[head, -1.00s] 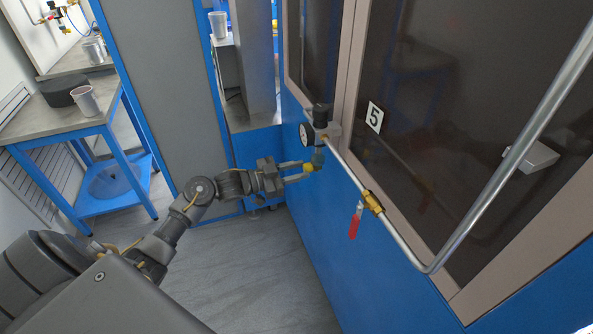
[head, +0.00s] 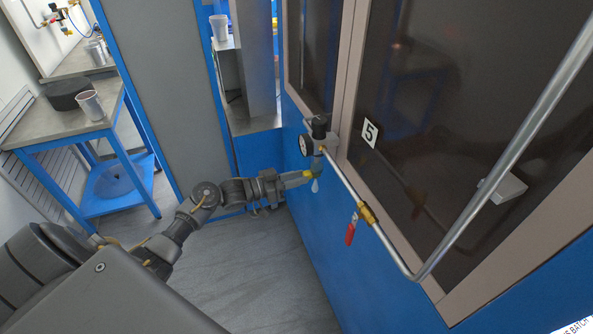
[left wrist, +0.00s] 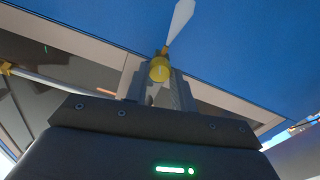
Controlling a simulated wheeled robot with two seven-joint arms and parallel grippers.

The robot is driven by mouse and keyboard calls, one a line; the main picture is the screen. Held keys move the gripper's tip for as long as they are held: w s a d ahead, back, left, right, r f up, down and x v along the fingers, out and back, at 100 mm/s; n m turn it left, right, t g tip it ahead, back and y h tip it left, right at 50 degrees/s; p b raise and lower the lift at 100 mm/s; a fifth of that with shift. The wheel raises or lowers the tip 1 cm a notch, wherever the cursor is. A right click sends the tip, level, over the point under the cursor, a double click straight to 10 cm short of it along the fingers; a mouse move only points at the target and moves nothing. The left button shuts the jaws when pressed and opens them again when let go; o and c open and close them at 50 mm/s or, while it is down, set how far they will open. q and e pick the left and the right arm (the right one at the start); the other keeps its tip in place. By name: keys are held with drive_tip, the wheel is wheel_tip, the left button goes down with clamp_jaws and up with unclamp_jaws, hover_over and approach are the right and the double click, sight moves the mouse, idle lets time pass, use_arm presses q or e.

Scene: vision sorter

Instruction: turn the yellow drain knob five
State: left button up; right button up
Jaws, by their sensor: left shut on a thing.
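The yellow drain knob (head: 308,174) sits under the clear bowl of the regulator, below the round gauge (head: 306,145) on the blue machine front. The plate marked 5 (head: 370,132) is to its right. My left gripper (head: 302,177) is shut on the knob; its fingertips partly hide it. In the left wrist view the knob (left wrist: 159,69) shows as a yellow disc between the two fingers. A pale teardrop shape (head: 315,186) hangs just below the knob, and it also shows in the left wrist view (left wrist: 181,18). My right gripper is in neither view.
A metal pipe (head: 345,182) runs from the regulator past a brass valve with a red lever (head: 350,232), then bends up to the right. A blue-framed bench (head: 60,130) with a cup (head: 90,105) stands at left. The floor below my arm is clear.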

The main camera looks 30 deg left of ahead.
use_arm(q)
drive_tip(key=shift+r+n+p, duration=0.1)
drive_tip(key=shift+n+p, duration=4)
drive_tip(key=shift+n, duration=1.3)
drive_tip(key=o, duration=1)
drive_tip(key=b+v, duration=0.2)
drive_tip(key=v, duration=0.8)
drive_tip(key=shift+s+a, duration=0.25)
drive_tip(key=shift+s, duration=0.05)
